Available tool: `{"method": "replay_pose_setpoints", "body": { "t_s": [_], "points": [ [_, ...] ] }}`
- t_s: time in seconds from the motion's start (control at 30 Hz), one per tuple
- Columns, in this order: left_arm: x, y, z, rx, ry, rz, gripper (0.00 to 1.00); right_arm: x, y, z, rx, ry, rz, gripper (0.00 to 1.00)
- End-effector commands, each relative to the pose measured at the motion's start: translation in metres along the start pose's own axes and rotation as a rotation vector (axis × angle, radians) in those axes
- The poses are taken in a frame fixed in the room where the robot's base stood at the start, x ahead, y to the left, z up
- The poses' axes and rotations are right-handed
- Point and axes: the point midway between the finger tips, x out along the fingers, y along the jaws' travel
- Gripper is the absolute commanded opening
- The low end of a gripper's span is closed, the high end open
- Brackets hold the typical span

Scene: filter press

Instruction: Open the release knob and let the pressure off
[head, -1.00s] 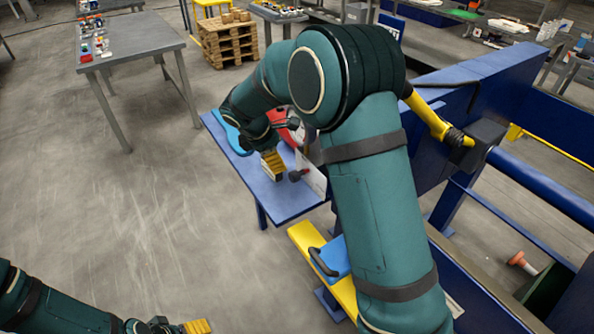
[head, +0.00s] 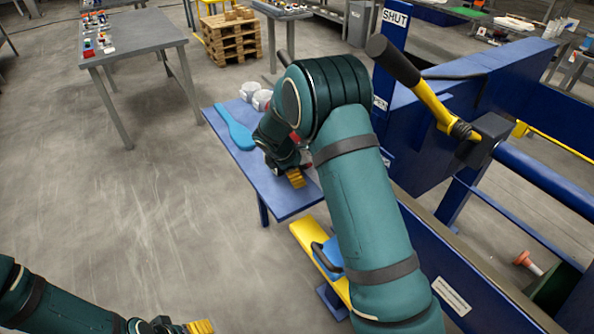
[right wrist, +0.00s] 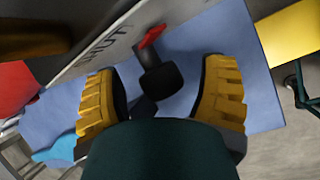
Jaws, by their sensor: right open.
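The release knob (right wrist: 160,80) shows in the right wrist view as a black block on a short stem with a red part (right wrist: 151,37) behind it. It sits beside a pale panel (right wrist: 95,52) lettered SHUT. My right gripper (right wrist: 162,95) is open, with one yellow finger on each side of the knob and visible gaps to both. In the head view my right gripper (head: 294,178) is over the blue side table, and my own arm mostly hides the knob. My left gripper (head: 198,326) is at the bottom edge, only partly in view.
A blue side table (head: 285,207) holds a blue paddle-shaped thing (head: 235,130) and white tubs (head: 250,91). A yellow lever (head: 432,106) with a black grip rises from the blue press frame (head: 440,150).

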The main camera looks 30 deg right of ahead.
Motion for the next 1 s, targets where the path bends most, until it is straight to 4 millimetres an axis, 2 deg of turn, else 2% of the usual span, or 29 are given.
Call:
{"method": "replay_pose_setpoints", "body": {
  "t_s": [0.27,0.4,0.47,0.77,1.0],
  "points": [
    [0.0,0.0,0.0,0.0,0.0,0.0,0.69,0.001,0.0,0.0,0.0,0.0,0.0,0.72],
    [0.0,0.0,0.0,0.0,0.001,0.0,0.69,0.001,0.0,0.0,0.0,0.0,0.001,0.23],
    [0.0,0.0,0.0,0.0,0.001,0.0,0.69,0.001,0.0,0.0,0.0,0.0,0.001,0.04],
    [0.005,-0.002,-0.001,0.0,0.002,0.0,0.69,0.001,0.001,0.0,0.009,0.008,0.019,0.03],
    [0.029,-0.011,-0.003,0.002,0.012,-0.001,0.69,0.003,0.0,-0.001,0.051,0.043,0.1,0.03]
  ]
}}
